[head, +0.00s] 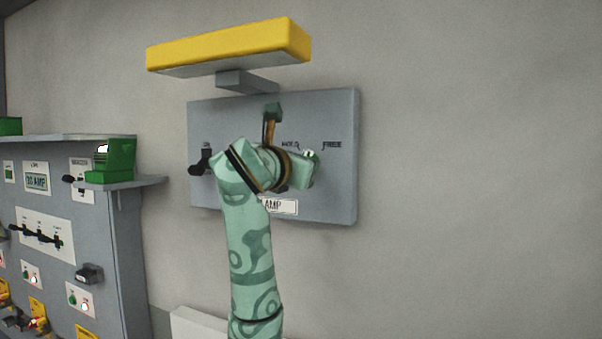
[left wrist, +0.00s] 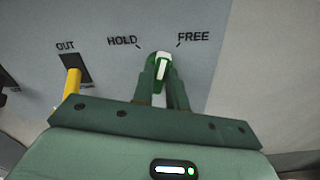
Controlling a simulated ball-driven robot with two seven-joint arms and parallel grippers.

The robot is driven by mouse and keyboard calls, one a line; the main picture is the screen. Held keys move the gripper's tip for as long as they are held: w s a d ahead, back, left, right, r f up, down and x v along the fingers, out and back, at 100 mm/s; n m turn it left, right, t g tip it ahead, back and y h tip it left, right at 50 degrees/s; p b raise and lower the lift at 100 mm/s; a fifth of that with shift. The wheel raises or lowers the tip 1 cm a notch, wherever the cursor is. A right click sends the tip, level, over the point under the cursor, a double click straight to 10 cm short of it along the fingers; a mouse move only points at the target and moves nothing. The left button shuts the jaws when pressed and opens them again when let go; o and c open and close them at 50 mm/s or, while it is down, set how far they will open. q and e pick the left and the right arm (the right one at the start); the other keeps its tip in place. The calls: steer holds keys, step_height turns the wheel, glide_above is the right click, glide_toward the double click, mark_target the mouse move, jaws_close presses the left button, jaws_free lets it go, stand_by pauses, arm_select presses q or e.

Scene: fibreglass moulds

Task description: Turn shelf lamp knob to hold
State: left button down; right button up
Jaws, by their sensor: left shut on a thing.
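The lamp knob (left wrist: 162,68) is green with a white pointer, on a grey panel (head: 335,125). In the left wrist view its pointer stands nearly straight up, between the HOLD label (left wrist: 122,41) and the FREE label (left wrist: 193,37). My left gripper (left wrist: 162,80) is shut on the knob, with one dark green finger on each side. In the head view the patterned left arm comes up from below, and only a little of the knob (head: 311,155) shows beside the gripper. My right gripper is in neither view.
A yellow lamp bar (head: 230,45) juts out above the panel. A yellow lever (left wrist: 73,82) stands by the OUT label, left of my gripper. A black lever (head: 201,163) is on the panel's left. A shelf with a green device (head: 112,162) stands further left; the wall at right is bare.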

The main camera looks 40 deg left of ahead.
arm_select(q)
steer(key=shift+a+f+n+b, duration=0.1)
steer(key=shift+n+b, duration=2.15)
steer(key=shift+n, duration=0.85)
steer(key=shift+a+f+n+b, duration=0.1)
steer(key=shift+n+b, duration=2.15)
steer(key=shift+n, duration=0.85)
steer(key=shift+r, duration=0.1)
steer(key=c, duration=1.4)
jaws_free()
steer(key=shift+s, duration=0.1)
steer(key=shift+s, duration=0.1)
